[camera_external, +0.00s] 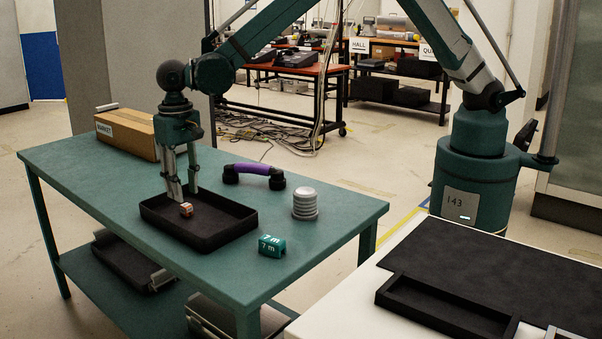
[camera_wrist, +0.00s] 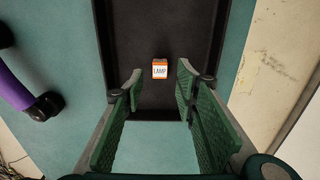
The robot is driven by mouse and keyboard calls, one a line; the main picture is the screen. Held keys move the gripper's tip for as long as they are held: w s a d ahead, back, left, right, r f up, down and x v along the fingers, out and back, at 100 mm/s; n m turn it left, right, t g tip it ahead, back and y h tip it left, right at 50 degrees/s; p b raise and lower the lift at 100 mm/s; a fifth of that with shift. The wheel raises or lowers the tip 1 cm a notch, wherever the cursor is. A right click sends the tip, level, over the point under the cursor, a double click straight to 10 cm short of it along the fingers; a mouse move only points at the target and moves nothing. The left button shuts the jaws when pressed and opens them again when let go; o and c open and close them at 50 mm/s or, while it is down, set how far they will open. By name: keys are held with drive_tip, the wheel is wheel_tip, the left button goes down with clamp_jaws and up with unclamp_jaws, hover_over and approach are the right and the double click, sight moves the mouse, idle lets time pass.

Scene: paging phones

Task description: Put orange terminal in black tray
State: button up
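The orange terminal (camera_external: 186,210) is a small orange block with a white label reading "LAMP"; it also shows in the wrist view (camera_wrist: 160,70). It lies inside the black tray (camera_external: 222,239), on the tray's floor, apart from the walls visible in the wrist view (camera_wrist: 118,40). My gripper (camera_external: 181,193) points down over the tray. In the wrist view my gripper (camera_wrist: 161,80) is open, with its green pads spread apart and nothing between them. The terminal shows beyond the gap between the fingertips, not visibly touched by either finger.
On the green table (camera_external: 330,200), a purple handset (camera_external: 252,170) lies behind the tray. A grey ribbed cylinder (camera_external: 305,204) and a teal block marked "7 m" (camera_external: 271,246) stand to its right. A cardboard box (camera_external: 127,133) sits at the back left. The table's right end is clear.

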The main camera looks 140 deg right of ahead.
sight(186, 205)
wheel_tip(186, 205, up, 7)
drive_tip(key=shift+p, duration=0.3)
idle(0.8)
drive_tip(key=s+a+r+n+t, duration=0.1)
drive_tip(key=s+a+r+n, duration=0.2)
drive_tip(key=a+r, duration=0.6)
drive_tip(key=s+a+r+n+t+h, duration=0.1)
drive_tip(key=s+a+r+n, duration=0.3)
drive_tip(key=a, duration=0.9)
drive_tip(key=s+a+r+n+t, duration=0.1)
drive_tip(key=s+a+r+n, duration=0.15)
drive_tip(key=a+r, duration=0.7)
drive_tip(key=s+a+f+n+t, duration=0.1)
drive_tip(key=s+a+n, duration=0.3)
drive_tip(key=s+a, duration=0.7)
drive_tip(key=s+a+f+n+t+y, duration=0.1)
drive_tip(key=s+a+f+n+t, duration=0.1)
drive_tip(key=s+a, duration=1)
drive_tip(key=s+n+t, duration=0.1)
drive_tip(key=s+n, duration=0.1)
drive_tip(key=shift+s+f, duration=0.15)
drive_tip(key=shift+s, duration=0.2)
drive_tip(key=shift+n, duration=0.25)
